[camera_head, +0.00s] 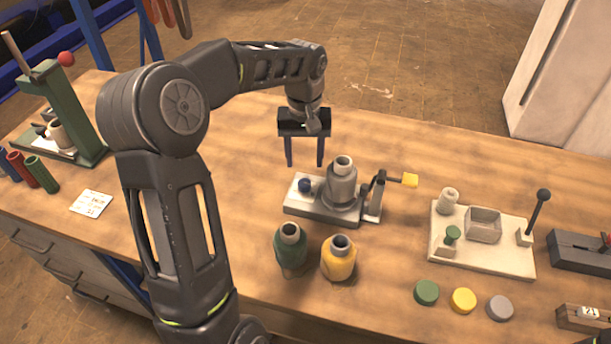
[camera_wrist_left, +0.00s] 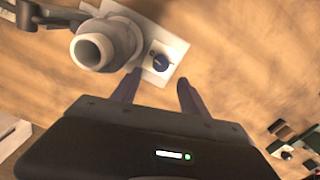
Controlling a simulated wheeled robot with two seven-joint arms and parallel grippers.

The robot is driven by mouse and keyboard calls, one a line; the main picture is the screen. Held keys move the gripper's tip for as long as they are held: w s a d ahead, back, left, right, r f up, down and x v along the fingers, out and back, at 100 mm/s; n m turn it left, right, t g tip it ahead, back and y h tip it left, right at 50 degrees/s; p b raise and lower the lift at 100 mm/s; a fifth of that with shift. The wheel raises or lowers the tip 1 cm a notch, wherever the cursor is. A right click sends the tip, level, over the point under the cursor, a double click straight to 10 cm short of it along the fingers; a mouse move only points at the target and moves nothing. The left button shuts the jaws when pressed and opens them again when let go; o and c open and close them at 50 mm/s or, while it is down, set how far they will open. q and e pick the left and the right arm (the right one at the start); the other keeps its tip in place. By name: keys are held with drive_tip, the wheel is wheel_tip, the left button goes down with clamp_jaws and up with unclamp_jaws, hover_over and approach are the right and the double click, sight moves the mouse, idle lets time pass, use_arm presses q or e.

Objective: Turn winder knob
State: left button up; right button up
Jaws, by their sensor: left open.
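The winder has a pale base plate (camera_head: 330,212) with a grey bottle-shaped body (camera_head: 342,185) on it. A small dark blue knob (camera_head: 305,186) sits at the left end of the plate. A dark crank with a yellow handle (camera_head: 410,180) is at the right end. My left gripper (camera_head: 305,164) is open and empty, pointing down just behind and above the blue knob, apart from it. In the left wrist view the blue knob (camera_wrist_left: 161,61) lies just beyond the fingertips (camera_wrist_left: 157,82), roughly between their lines.
Green (camera_head: 290,247) and yellow (camera_head: 339,258) bottles stand in front of the winder. A pale fixture with a black lever (camera_head: 480,240) is to the right, with several round caps (camera_head: 463,300) before it. A green press (camera_head: 65,110) stands far left. Table behind the winder is clear.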

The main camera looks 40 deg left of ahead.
sight(304, 181)
use_arm(q)
wheel_tip(304, 181, down, 7)
drive_tip(key=shift+f+p, duration=0.2)
drive_tip(key=shift+p, duration=0.45)
drive_tip(key=shift+c, duration=0.5)
clamp_jaws()
